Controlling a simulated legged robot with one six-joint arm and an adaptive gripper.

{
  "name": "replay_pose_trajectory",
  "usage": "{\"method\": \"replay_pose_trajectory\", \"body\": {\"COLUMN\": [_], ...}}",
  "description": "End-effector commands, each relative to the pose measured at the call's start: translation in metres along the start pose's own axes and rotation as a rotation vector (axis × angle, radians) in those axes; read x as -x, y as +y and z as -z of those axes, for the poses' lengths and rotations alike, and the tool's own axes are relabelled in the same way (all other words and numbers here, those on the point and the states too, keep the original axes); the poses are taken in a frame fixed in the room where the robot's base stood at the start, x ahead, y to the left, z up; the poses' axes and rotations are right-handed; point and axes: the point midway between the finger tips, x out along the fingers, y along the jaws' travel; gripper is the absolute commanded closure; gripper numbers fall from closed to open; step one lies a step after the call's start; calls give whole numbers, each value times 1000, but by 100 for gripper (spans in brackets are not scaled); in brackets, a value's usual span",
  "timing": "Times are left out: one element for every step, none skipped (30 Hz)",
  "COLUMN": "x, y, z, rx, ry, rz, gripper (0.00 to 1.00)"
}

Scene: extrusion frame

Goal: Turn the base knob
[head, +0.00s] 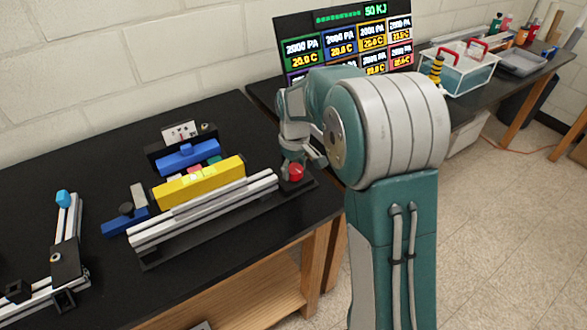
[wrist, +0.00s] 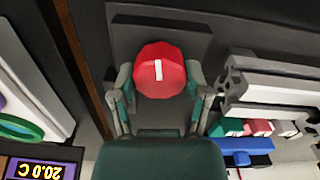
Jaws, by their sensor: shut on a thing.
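The base knob (head: 295,172) is red and sits on a dark base at the right end of the extrusion frame (head: 205,215), near the table's right edge. In the wrist view the knob (wrist: 160,70) shows a short white mark on its face, pointing nearly straight up and down. My gripper (head: 300,165) is at the knob. In the wrist view the fingers of my gripper (wrist: 160,88) stand on the left and right of the knob, closed on its sides. My arm hides part of the area behind the knob in the head view.
A yellow block (head: 200,183) and a blue block (head: 188,156) stand behind the silver rails. A display panel (head: 350,45) stands behind my arm. A second rail assembly (head: 65,250) lies at the left. The black tabletop (head: 95,150) is clear at the back left.

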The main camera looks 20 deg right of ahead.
Motion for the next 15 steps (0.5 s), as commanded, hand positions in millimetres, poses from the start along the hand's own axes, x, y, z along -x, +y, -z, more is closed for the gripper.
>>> {"method": "replay_pose_trajectory", "body": {"x": [-3, -3, -3, -3, -3, -3, -3, -3, -4, -4, -4, -4, -4, -4, -4], "y": [0, 0, 0, 0, 0, 0, 0, 0, 0, -1, -1, -1, -1, -1, -1], "z": [-2, -2, -2, -2, -2, -2, -2, -2, -2, -2, -2, -2, -2, -2, -2], "rx": [-12, -21, -35, -48, -62, -85, -102, -123, -152, -175, -200, -234, -261, -290, -327], "ry": [-9, -9, -9, -10, -10, -10, -10, -10, -10, -11, -11, -11, -11, -11, -11], "rz": [3, 3, 3, 3, 2, 2, 2, 2, 2, 2, 2, 2, 2, 2, 2], "gripper": [86, 86, 86, 86, 86, 86, 86, 86, 86, 86, 86, 86, 86, 86, 86]}}
